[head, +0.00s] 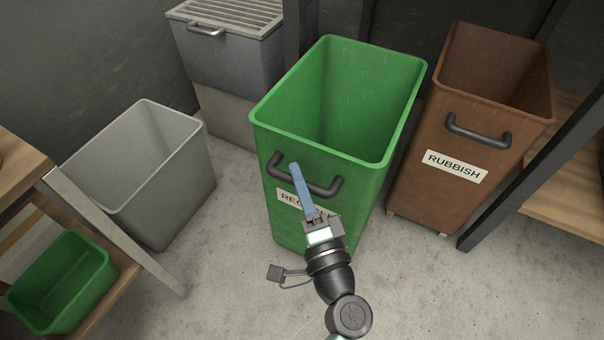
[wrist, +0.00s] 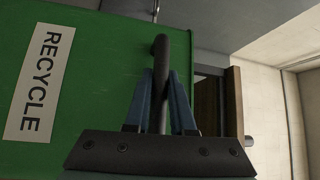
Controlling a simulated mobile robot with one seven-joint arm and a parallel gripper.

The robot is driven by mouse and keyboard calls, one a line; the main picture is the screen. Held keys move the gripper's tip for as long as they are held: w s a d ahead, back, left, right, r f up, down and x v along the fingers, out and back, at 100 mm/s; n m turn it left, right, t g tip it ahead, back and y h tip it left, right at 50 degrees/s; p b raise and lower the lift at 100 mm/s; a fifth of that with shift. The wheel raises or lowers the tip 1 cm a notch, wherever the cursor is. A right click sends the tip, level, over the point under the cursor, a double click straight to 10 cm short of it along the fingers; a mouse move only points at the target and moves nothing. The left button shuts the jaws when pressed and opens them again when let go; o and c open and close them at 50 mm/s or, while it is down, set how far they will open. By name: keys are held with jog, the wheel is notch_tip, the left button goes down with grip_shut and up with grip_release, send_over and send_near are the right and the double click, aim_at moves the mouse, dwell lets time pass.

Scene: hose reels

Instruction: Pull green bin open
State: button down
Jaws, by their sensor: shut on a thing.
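The green bin (head: 335,200) stands in the middle of the head view, open at the top and empty, with a dark bar handle (head: 325,188) across its front. Its white label, partly hidden by my gripper in the head view, reads RECYCLE (wrist: 40,82) in the wrist view. My gripper (head: 296,172) is at the left part of the handle. In the wrist view its two blue fingers (wrist: 160,95) are shut on the handle bar (wrist: 161,60), one on each side. The bin's front wall (wrist: 100,60) is close behind the fingers.
A brown bin (head: 440,195) marked RUBBISH stands close on the right, beside a dark post. A grey open bin (head: 180,200) stands left, a lidded grey bin (head: 235,60) behind. A small green bin (head: 60,285) sits on a left shelf. Floor in front is clear.

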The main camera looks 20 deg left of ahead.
jog(key=shift+d, duration=0.1)
jog(key=c, duration=0.8)
grip_release()
jog(key=p+v, duration=0.3)
jog(key=v, duration=1)
